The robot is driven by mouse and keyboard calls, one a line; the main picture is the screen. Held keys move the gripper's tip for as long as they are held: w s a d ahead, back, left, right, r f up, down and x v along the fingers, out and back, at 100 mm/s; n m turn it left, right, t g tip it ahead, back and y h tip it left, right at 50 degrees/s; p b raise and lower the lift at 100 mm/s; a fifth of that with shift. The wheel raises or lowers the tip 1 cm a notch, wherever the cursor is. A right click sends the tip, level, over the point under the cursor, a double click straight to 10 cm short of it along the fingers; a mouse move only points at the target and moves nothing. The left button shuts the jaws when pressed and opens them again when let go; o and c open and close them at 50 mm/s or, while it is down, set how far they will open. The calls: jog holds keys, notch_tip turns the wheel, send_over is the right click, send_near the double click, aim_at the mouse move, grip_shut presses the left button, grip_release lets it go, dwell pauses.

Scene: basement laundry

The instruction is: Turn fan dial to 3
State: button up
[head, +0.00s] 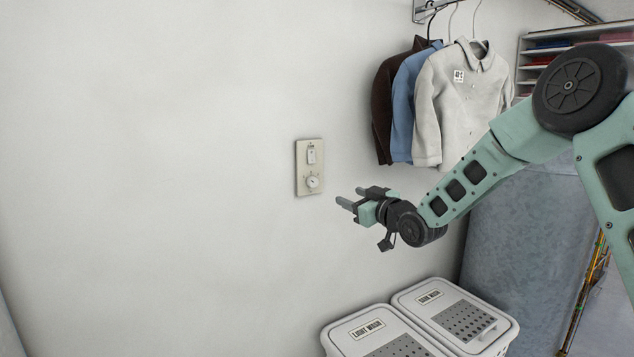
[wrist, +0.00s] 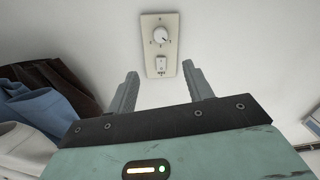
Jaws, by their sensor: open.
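The fan dial (head: 312,182) is a small round white knob low on a beige wall plate (head: 301,150), with a light switch (head: 311,156) above it. In the wrist view the dial (wrist: 160,36) appears above the switch (wrist: 161,63), both on the plate (wrist: 172,20). A dark pointer mark shows on the dial; its numbers are too small to read. My gripper (head: 348,198) is to the right of the plate, apart from it, with its fingers towards the wall. In the wrist view my gripper (wrist: 160,82) is open and empty, its fingertips either side of the switch.
Shirts (head: 463,100) hang on a wall rack right of the plate, above my forearm. Two white lidded hampers (head: 432,300) stand below my gripper. A large grey cylinder (head: 530,240) stands at the right. The wall left of the plate is bare.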

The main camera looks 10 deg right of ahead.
aim_at(314, 182)
jog(key=p+x, duration=0.5)
jog(key=x, duration=1.1)
jog(key=shift+w+a, duration=0.1)
jog(key=shift+a, duration=0.1)
jog(key=c, duration=1)
